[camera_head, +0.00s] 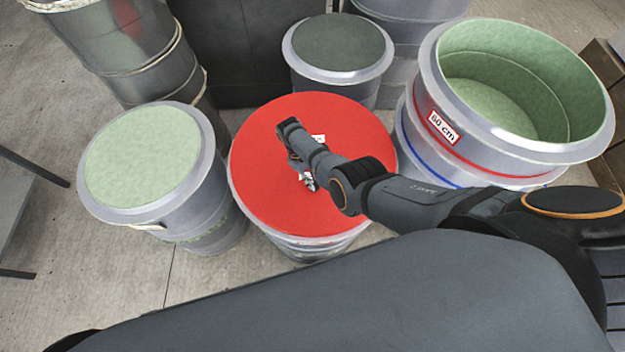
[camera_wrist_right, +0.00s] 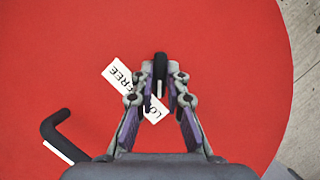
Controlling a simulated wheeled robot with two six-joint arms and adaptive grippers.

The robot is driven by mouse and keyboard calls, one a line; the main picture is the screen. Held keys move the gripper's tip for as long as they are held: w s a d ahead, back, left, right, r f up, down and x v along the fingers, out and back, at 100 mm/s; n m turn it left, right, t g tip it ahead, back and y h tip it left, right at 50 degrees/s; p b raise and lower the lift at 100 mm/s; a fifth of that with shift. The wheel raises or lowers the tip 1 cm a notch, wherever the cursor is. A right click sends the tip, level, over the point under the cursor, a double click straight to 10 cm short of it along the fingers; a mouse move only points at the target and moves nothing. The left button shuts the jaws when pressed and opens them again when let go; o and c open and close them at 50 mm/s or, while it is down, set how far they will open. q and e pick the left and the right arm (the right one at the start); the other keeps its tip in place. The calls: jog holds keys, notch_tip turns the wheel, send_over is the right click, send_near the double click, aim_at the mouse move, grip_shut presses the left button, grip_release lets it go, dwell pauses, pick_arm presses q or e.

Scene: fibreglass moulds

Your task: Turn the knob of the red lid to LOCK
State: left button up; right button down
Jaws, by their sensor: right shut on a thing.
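The red lid (camera_head: 262,165) lies flat on a round mould in the middle of the head view. It fills most of the right wrist view (camera_wrist_right: 240,60). My right gripper (camera_head: 308,182) is low over the middle of the lid. In the right wrist view, its fingers are shut on the black knob (camera_wrist_right: 160,68). A white label (camera_wrist_right: 118,72) runs slantwise beneath the fingers, with FREE at its upper left and LO readable at its lower right; the fingers cover the rest. I cannot tell exactly where the knob points. My left gripper is not in view.
A black bent handle (camera_wrist_right: 58,130) stands on the lid at the wrist view's left. Green-topped (camera_head: 145,155) and grey-topped (camera_head: 340,45) moulds stand close by. A large open mould (camera_head: 432,75) labelled 60 cm is at right. Concrete floor is free at lower left.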

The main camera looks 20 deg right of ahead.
jog(key=c, duration=1.4)
grip_release()
jog(key=shift+o, duration=0.2)
jog(key=v, duration=1.2)
